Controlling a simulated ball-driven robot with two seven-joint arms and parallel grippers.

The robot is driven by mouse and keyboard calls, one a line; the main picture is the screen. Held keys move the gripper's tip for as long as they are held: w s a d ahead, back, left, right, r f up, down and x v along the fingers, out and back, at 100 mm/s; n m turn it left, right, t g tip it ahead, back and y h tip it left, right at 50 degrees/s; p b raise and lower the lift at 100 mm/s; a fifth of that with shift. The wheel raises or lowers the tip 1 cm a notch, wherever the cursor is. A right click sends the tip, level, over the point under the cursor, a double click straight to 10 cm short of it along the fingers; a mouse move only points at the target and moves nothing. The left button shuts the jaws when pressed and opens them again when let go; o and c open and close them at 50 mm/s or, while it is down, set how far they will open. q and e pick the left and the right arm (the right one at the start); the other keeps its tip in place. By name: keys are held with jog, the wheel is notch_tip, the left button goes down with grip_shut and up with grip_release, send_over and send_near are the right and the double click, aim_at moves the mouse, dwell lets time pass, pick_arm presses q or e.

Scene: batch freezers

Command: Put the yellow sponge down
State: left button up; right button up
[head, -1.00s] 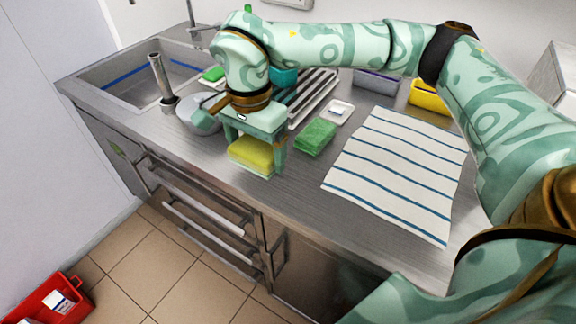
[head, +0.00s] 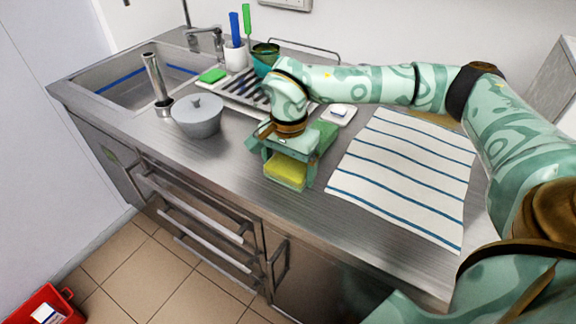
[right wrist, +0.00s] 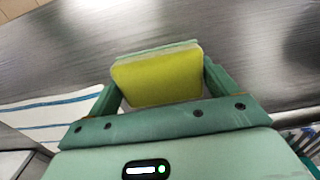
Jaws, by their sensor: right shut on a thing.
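The yellow sponge (head: 286,171) is between the fingers of my right gripper (head: 288,172), which is shut on it. The gripper points down over the steel counter, near its front edge. In the right wrist view the sponge (right wrist: 158,78) shows its yellow face, with a thin green layer along its far edge, and both fingers touch its sides. The sponge is at or just above the counter top; I cannot tell if it touches. My left gripper is not in view.
A striped towel (head: 405,170) lies to the right.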

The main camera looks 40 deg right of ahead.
aim_at(289, 165)
jog(key=shift+f, duration=0.1)
jog(key=o, duration=0.8)
notch_tip(289, 165, up, 12)
jog(key=p, duration=0.3)
jog(key=shift+p, duration=0.4)
